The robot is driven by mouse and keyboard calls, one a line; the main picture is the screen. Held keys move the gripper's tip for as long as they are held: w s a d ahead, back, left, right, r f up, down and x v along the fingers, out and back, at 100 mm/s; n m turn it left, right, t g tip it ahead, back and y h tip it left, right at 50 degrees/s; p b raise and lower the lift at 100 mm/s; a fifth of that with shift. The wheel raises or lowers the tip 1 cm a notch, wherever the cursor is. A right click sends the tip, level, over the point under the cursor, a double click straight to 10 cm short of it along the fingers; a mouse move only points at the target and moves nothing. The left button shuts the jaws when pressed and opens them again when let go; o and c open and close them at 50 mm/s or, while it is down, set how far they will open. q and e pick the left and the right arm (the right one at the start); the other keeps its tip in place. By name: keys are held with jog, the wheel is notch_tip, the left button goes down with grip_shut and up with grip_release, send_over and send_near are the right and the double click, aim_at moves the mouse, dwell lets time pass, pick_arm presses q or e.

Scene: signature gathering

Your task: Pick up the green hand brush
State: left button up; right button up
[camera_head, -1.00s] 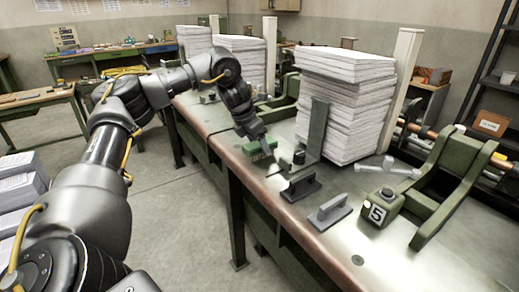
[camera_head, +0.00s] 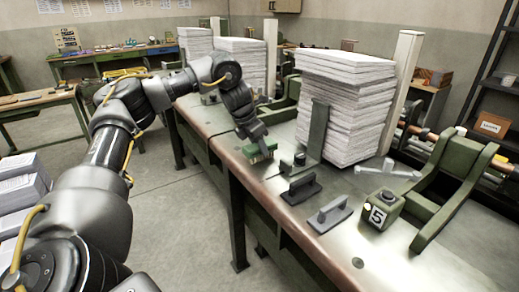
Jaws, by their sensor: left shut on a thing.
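The green hand brush (camera_head: 261,151) has a green back and pale bristles below. It is near the front edge of the workbench (camera_head: 396,262), left of the dark post and the tall paper stack. My left gripper (camera_head: 261,147) reaches down from above and is shut on the brush, hiding part of its top. The bristles show under the green back; I cannot tell whether they touch the bench top. My right gripper is not in view.
Two grey-handled blocks (camera_head: 301,190) and (camera_head: 330,214) stand right of the brush. A tall paper stack (camera_head: 345,105) stands behind. The front right bench top is clear.

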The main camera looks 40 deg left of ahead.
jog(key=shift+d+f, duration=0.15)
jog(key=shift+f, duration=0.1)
